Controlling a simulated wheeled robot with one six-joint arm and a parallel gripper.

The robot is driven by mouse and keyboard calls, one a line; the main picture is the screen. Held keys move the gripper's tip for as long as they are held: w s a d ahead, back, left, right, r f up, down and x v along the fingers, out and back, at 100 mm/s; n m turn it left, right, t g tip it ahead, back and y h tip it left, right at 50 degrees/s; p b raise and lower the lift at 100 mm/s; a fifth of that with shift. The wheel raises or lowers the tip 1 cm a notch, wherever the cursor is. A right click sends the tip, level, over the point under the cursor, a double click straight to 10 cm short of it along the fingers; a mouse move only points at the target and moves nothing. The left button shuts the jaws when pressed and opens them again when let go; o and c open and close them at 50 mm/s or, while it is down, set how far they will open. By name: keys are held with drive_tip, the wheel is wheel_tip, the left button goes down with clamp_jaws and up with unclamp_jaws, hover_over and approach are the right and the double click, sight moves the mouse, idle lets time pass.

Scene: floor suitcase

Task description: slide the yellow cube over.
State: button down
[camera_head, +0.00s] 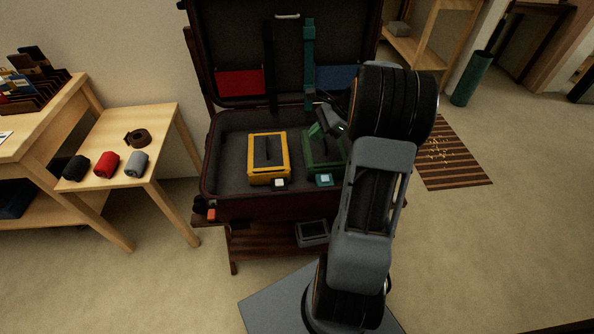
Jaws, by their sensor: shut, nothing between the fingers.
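A yellow box-like block (283,155) with a dark slotted top stands inside the open suitcase (210,170), left of its middle. I see no plain yellow cube apart from it. My gripper (318,129) is over the right half of the suitcase, above a similar green block (313,163) and to the right of the yellow one. My gripper is shut and holds nothing. Its fingertips are small and partly blend with the green block, so I cannot tell whether they touch it. My arm hides the suitcase's right side.
A small white-topped block (279,184) and a teal one (324,180) sit at the suitcase's front. The raised lid (230,50) stands behind. Floor at right is open beyond a striped mat (455,165).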

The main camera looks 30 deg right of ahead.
drive_tip(key=shift+m+t+y, duration=0.3)
drive_tip(key=shift+m, duration=0.5)
drive_tip(key=f, duration=0.1)
drive_tip(key=d+f+b, duration=0.1)
drive_tip(key=f, duration=0.2)
drive_tip(key=shift+w+d, duration=0.3)
drive_tip(key=shift+w, duration=0.05)
drive_tip(key=b+x, duration=0.3)
drive_tip(key=x, duration=0.4)
drive_tip(key=shift+a, duration=0.2)
drive_tip(key=shift+b+x, duration=0.45)
drive_tip(key=shift+x, duration=0.35)
drive_tip(key=shift+a, duration=0.1)
